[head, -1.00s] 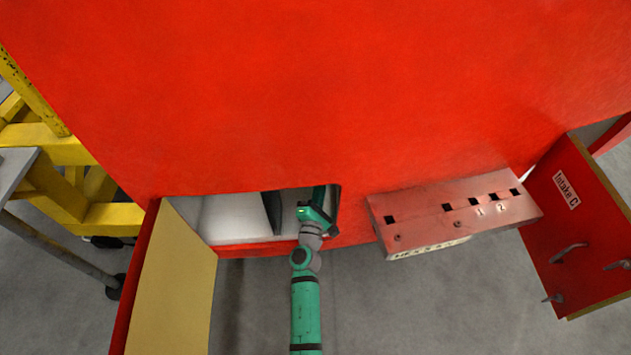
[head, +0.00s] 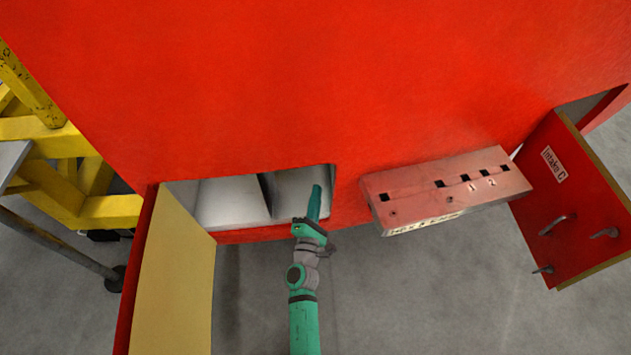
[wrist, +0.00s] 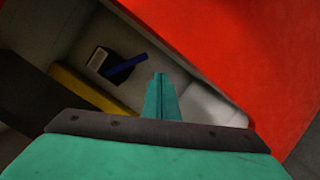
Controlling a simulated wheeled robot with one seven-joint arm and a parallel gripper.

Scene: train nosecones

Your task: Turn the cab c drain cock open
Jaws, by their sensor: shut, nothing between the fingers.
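In the wrist view, a dark block with a pale face (wrist: 98,60) and a blue lever (wrist: 126,65) sits inside a recess, up and left of my fingertips. I cannot read any label on it, so I cannot tell whether this is the cab c drain cock. My gripper (wrist: 160,78) is shut and empty, apart from the lever. In the head view, my gripper (head: 316,190) is at the right part of the open compartment (head: 225,205) in the red nosecone. The lever does not show in the head view.
A dark divider (head: 266,196) splits the compartment. Its open door (head: 178,275) hangs at the left. A red panel with slots (head: 440,190) juts out at the right, and a door marked Intake C (head: 570,200) stands open beyond it. Yellow framework (head: 70,190) stands far left.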

